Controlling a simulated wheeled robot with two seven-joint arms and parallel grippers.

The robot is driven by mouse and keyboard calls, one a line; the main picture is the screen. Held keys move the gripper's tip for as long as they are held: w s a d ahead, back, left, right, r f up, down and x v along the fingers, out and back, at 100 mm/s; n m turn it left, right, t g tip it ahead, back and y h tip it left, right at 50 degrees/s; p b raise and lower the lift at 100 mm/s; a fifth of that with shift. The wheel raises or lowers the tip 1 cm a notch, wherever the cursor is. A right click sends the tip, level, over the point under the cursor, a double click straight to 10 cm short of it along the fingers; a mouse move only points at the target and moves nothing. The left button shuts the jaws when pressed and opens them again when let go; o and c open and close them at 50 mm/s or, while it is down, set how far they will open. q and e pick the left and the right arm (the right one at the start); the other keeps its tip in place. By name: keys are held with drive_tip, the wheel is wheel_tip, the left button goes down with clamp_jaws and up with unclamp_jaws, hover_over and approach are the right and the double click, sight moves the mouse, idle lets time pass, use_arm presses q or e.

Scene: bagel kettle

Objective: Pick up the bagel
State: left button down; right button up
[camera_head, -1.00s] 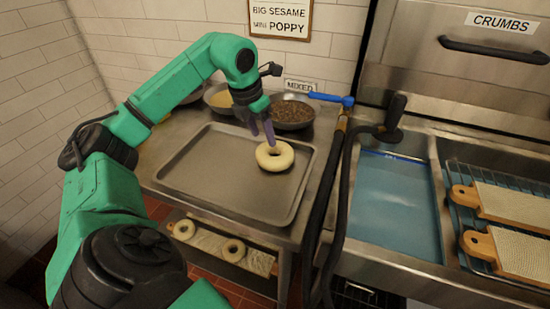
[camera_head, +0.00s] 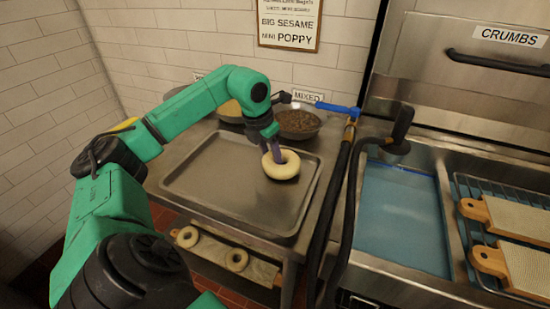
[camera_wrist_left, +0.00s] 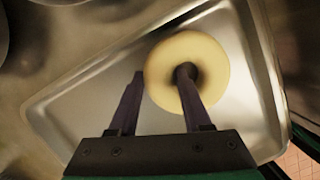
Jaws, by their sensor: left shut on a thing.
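The pale ring-shaped bagel (camera_head: 284,172) is over the right part of the metal tray (camera_head: 215,195) in the head view. My left gripper (camera_head: 271,156) is shut on its left side, coming down from above. In the left wrist view the same bagel (camera_wrist_left: 208,48) shows one finger in its hole and the other at its outer left edge, with the gripper (camera_wrist_left: 158,88) around the ring wall. I cannot tell whether the bagel touches the tray or is just above it. My right gripper is not in view.
A bowl of dark seeds (camera_head: 297,122) stands behind the tray under a MIXED label. A dark hose (camera_head: 330,200) and a blue water basin (camera_head: 403,215) are to the right. Wooden boards (camera_head: 505,217) lie on a rack at far right.

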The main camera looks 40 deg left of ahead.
sight(271, 154)
use_arm(q)
wheel_tip(271, 154, up, 20)
drive_tip(key=p, duration=0.7)
drive_tip(key=shift+f, duration=0.1)
